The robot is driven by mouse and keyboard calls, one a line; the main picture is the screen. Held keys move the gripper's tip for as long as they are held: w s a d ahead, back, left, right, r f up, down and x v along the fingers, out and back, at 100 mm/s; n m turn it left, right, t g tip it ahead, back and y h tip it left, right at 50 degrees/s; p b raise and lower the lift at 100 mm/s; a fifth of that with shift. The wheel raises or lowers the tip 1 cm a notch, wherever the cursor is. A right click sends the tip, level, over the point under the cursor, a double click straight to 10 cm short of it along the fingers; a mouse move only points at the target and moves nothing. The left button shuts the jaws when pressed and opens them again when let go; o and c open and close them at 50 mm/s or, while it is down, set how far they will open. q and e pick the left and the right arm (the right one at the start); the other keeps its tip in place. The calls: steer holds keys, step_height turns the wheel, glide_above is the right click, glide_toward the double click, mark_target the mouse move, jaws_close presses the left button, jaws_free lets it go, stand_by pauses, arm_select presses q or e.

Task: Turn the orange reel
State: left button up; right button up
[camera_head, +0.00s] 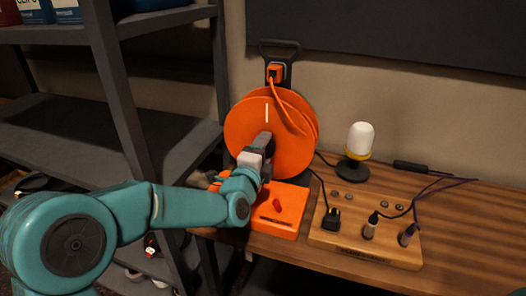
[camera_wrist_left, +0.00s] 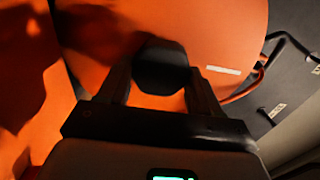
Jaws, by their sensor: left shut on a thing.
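The orange reel (camera_head: 247,122) stands upright on the desk in a black frame, against the back wall. A white mark on its face is nearly vertical and sits above the hub in the head view. The reel also fills much of the left wrist view (camera_wrist_left: 225,35). My left gripper (camera_head: 262,145) reaches the face of the reel from the front and covers part of it. In the wrist view its two dark fingers are shut on a black knob (camera_wrist_left: 160,68) on the reel's face. My right gripper is not in view.
An orange box with a red switch (camera_head: 277,204) lies in front of the reel. To its right is a wooden board (camera_head: 345,243) with a black plug, more plugs and cables. A white and yellow lamp (camera_head: 359,141) stands behind. A dark shelf (camera_head: 110,70) rises at left.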

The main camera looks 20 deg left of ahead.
arm_select(q)
steer(key=shift+r, duration=0.2)
steer(key=o, duration=1.5)
steer(key=shift+w+f, duration=0.15)
steer(key=s, duration=0.5)
steer(key=s+b, duration=0.1)
steer(key=s, duration=1)
steer(key=shift+s+a, duration=0.2)
steer(key=shift+a, duration=0.1)
